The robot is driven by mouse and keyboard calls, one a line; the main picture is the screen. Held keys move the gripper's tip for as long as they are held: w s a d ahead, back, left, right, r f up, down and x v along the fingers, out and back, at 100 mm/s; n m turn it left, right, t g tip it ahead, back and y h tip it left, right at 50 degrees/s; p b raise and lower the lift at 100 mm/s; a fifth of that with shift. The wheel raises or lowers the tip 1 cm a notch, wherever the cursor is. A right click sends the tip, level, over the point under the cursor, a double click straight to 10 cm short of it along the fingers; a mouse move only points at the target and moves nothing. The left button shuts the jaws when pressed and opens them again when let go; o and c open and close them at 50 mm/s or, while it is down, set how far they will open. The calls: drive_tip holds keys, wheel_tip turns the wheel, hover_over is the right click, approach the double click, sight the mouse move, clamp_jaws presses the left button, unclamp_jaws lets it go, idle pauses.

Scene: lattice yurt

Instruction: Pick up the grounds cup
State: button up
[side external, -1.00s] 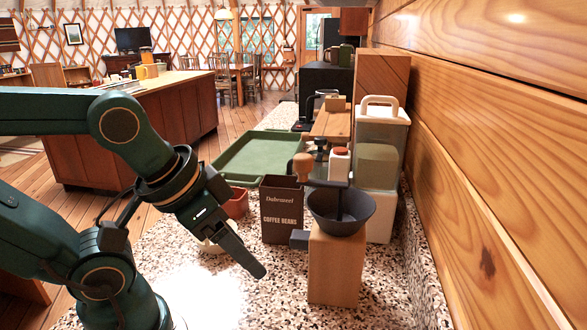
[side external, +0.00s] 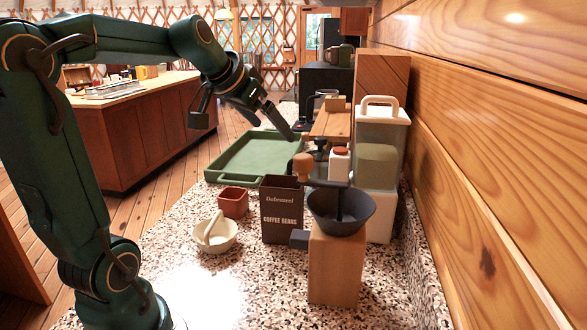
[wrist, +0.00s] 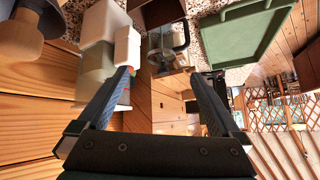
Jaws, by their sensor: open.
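My gripper (side external: 280,128) is open and empty, in the air over the far part of the counter, near the green tray's right side. In the wrist view its two fingers (wrist: 162,75) are spread with nothing between their tips. No thing is labelled as the grounds cup, and I cannot tell for sure which it is. A small red square cup (side external: 233,203) stands left of the coffee beans box (side external: 282,212). A cream bowl (side external: 215,238) with a pale rod-like piece across it is nearer. A clear vessel with a dark handle shows beyond my fingers in the wrist view (wrist: 168,45).
A green tray (side external: 255,157) lies on the speckled counter. A wooden block grinder with a dark funnel (side external: 340,212) stands at the front right. A lidded canister with a handle (side external: 382,130) stands behind it, near the wooden wall.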

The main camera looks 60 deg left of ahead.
sight(233, 201)
drive_tip(key=s+a+f+n+g, duration=0.1)
drive_tip(key=a+f+n, duration=0.1)
drive_tip(key=a+f, duration=0.3)
drive_tip(key=s+a+f+n+g, duration=0.1)
drive_tip(key=a+f+n+g, duration=0.1)
drive_tip(key=a+f, duration=0.4)
drive_tip(key=s+a+f+n+g, duration=0.1)
drive_tip(key=a+f+g, duration=0.1)
drive_tip(key=a+f, duration=0.3)
drive_tip(key=shift+a+f+n, duration=0.15)
drive_tip(key=shift+f+n, duration=0.05)
drive_tip(key=shift+f, duration=0.95)
drive_tip(key=shift+a+f+n, duration=0.1)
drive_tip(key=shift+f+n, duration=0.1)
drive_tip(key=shift+f, duration=0.95)
drive_tip(key=shift+x, duration=2.5)
drive_tip(key=c, duration=1.2)
